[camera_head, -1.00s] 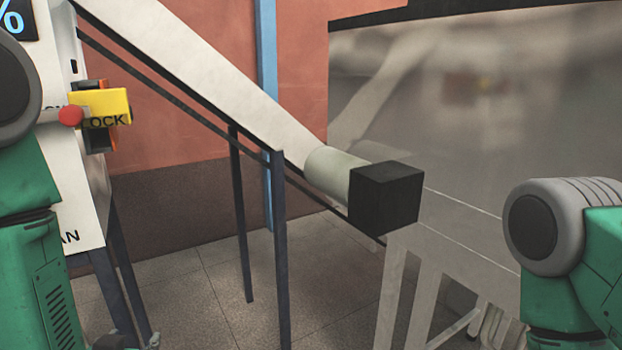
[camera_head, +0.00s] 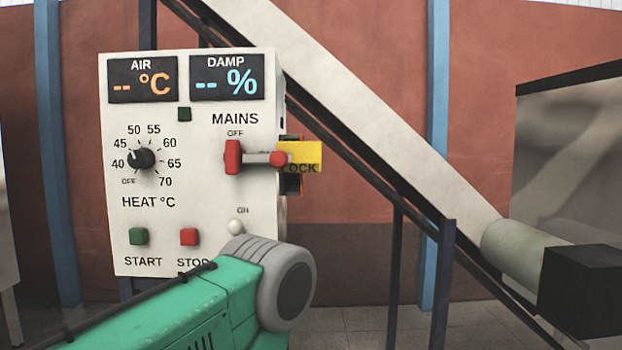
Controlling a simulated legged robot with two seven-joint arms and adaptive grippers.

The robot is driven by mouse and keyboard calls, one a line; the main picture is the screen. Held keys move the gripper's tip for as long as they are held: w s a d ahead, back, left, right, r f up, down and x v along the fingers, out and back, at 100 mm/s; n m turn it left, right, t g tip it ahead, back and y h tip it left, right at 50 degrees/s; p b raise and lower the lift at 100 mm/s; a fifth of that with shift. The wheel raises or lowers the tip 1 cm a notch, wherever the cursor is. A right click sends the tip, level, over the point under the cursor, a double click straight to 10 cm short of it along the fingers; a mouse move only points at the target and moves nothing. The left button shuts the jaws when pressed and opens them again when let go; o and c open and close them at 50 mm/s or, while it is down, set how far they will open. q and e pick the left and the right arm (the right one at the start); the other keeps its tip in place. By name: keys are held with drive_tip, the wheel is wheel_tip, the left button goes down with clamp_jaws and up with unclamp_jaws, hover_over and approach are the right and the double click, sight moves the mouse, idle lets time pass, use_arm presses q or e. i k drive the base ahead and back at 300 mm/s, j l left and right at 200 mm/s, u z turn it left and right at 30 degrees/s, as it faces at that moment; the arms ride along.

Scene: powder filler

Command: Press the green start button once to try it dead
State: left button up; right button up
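The green START button (camera_head: 139,236) sits at the lower left of a white control panel (camera_head: 120,200), with nothing touching it. The red STOP button (camera_head: 189,237) is to its right. The MAINS handle (camera_head: 233,157) is red and stands by the OFF mark. A bar with a red ball (camera_head: 278,158) runs from it to a yellow tag (camera_head: 302,155) lettered "LOCK". Both displays, AIR (camera_head: 142,80) and DAMP (camera_head: 226,77), show dashes. My green and grey arm comes in from the lower left, in front of the panel's bottom right corner. Neither gripper is in view.
A heat dial (camera_head: 141,158) points near 40 to 45. A small dark square (camera_head: 184,114) is above it and a white knob (camera_head: 236,227) below ON. A sloping white chute (camera_head: 350,110) on dark legs, with a black end block (camera_head: 582,291), stands to the right.

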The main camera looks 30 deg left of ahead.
sight(139, 236)
drive_tip(key=u, duration=1.5)
